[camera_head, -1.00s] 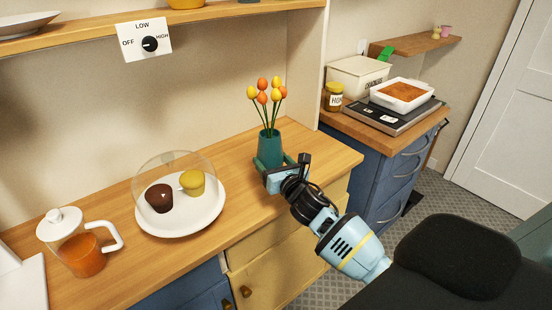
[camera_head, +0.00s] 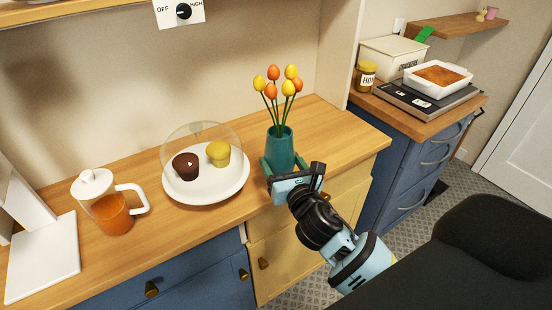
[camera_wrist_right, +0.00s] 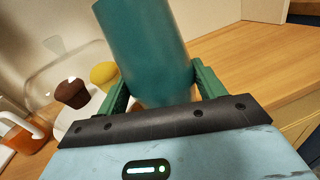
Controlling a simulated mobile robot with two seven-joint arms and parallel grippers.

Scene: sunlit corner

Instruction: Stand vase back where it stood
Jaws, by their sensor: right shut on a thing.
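The teal vase (camera_head: 281,147) holds several orange and yellow tulips (camera_head: 278,83) and is upright over the wooden counter near its right end. My right gripper (camera_head: 279,168) is shut on the vase's lower part. In the right wrist view the vase (camera_wrist_right: 147,50) stands between the two green fingers of my right gripper (camera_wrist_right: 155,90), one on each side. The gripper hides the vase's base in the head view, so I cannot tell whether it touches the counter. My left gripper is not in view.
A plate (camera_head: 205,192) with two muffins under a clear dome (camera_head: 200,140) stands just left of the vase. A glass pitcher (camera_head: 112,212) is further left. The counter (camera_head: 330,130) right of the vase is bare. A scale (camera_head: 427,98) sits on the right cabinet.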

